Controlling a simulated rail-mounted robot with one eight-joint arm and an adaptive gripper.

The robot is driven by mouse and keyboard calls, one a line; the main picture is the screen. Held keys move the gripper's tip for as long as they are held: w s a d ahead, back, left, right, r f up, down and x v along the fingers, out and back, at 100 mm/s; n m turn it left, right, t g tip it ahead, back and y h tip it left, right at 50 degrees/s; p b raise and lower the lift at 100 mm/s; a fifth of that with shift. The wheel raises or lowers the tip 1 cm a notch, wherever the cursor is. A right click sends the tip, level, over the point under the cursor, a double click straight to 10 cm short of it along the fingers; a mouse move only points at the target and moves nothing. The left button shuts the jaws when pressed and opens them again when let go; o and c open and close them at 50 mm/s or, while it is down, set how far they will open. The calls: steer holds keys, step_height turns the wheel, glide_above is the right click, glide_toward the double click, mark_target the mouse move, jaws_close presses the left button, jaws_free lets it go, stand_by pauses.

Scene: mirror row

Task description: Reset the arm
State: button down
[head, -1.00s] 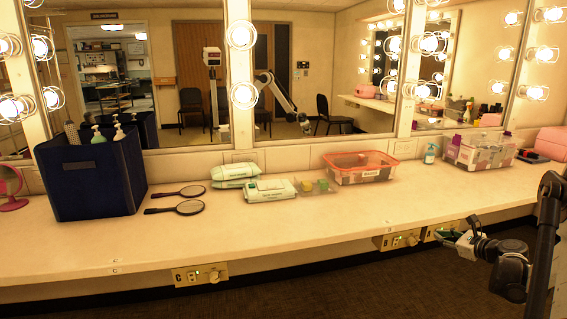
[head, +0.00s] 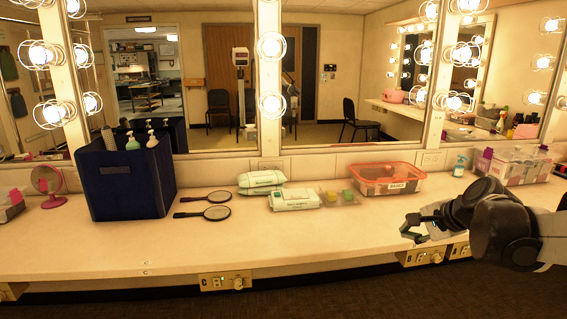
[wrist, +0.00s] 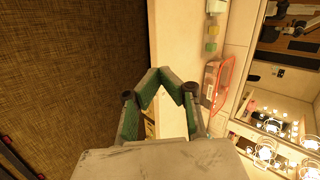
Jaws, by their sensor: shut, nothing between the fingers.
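My gripper (head: 412,232) is at the right in the head view, at the end of my arm, near the counter's front edge. Nothing is held in it. In the wrist view its green-padded fingers (wrist: 161,80) come together at the tips with nothing between them. The wrist view looks sideways along the counter edge, with the dark floor on its left.
The counter (head: 320,245) holds a dark blue bin (head: 120,190), two hand mirrors (head: 216,212), wipe packs (head: 294,199) and an orange-rimmed clear box (head: 388,184). A soap bottle (head: 459,166) and a clear bin (head: 515,172) stand behind my arm. The front middle is bare.

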steer(key=s+a+n+h+p, duration=0.1)
steer(key=s+a+n, duration=0.2)
steer(key=s, duration=0.5)
steer(key=s+a+r+n+g+h+p, duration=0.1)
steer(key=s+a+n, duration=0.3)
steer(key=s, duration=0.5)
steer(key=s+a+n+h+p, duration=0.1)
steer(key=s+a+n, duration=0.3)
steer(key=s+n, duration=0.3)
steer(key=shift+s+a+r+p, duration=0.15)
steer(key=shift+s+r+p, duration=0.25)
steer(key=shift+s, duration=0.35)
